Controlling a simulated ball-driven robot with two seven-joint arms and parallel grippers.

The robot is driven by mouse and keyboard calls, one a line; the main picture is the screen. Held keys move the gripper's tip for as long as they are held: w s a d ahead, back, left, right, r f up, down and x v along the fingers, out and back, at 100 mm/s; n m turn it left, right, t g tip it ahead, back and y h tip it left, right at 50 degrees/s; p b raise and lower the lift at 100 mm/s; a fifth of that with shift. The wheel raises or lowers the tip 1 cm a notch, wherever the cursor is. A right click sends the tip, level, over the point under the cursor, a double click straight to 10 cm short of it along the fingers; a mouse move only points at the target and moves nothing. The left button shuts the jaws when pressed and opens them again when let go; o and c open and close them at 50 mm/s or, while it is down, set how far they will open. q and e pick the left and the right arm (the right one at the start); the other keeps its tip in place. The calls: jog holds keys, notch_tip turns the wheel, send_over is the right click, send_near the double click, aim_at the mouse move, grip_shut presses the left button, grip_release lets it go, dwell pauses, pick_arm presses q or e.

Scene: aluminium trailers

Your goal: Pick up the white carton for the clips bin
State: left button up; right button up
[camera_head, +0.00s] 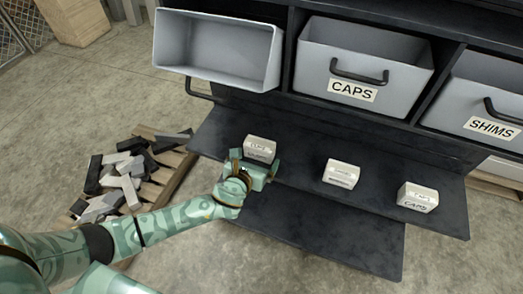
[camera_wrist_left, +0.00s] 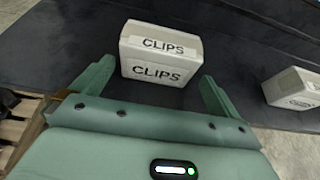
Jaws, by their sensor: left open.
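The white carton labelled CLIPS (camera_head: 260,147) sits upright on the dark shelf board. It also shows in the left wrist view (camera_wrist_left: 160,55), with its label facing the gripper. My left gripper (camera_head: 256,167) is open just in front of this carton. In the left wrist view its two fingers (camera_wrist_left: 155,85) point toward the carton's lower front, one toward each side, with the carton ahead of them. The far-left grey bin (camera_head: 215,48) is pulled out, tilted and looks empty; its front label is not visible. My right gripper is not in view.
Two more white cartons stand to the right on the board (camera_head: 330,245): a middle one (camera_head: 342,172) and one labelled CAPS (camera_head: 417,197). Bins labelled CAPS (camera_head: 365,60) and SHIMS (camera_head: 480,95) sit above. A pallet with dark and grey blocks (camera_head: 122,178) lies left on the floor.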

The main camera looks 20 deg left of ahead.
aim_at(262, 147)
pick_arm(q)
jog(key=shift+w+f, duration=0.25)
jog(key=shift+w, duration=0.4)
jog(key=b+x, duration=0.1)
jog(key=x, duration=0.1)
jog(key=b+x, duration=0.2)
jog(key=x, duration=0.1)
jog(key=shift+a+r, duration=0.15)
jog(key=shift+r, duration=0.15)
jog(key=shift+w+r, duration=0.15)
jog(key=shift+r, duration=0.05)
jog(key=c, duration=0.9)
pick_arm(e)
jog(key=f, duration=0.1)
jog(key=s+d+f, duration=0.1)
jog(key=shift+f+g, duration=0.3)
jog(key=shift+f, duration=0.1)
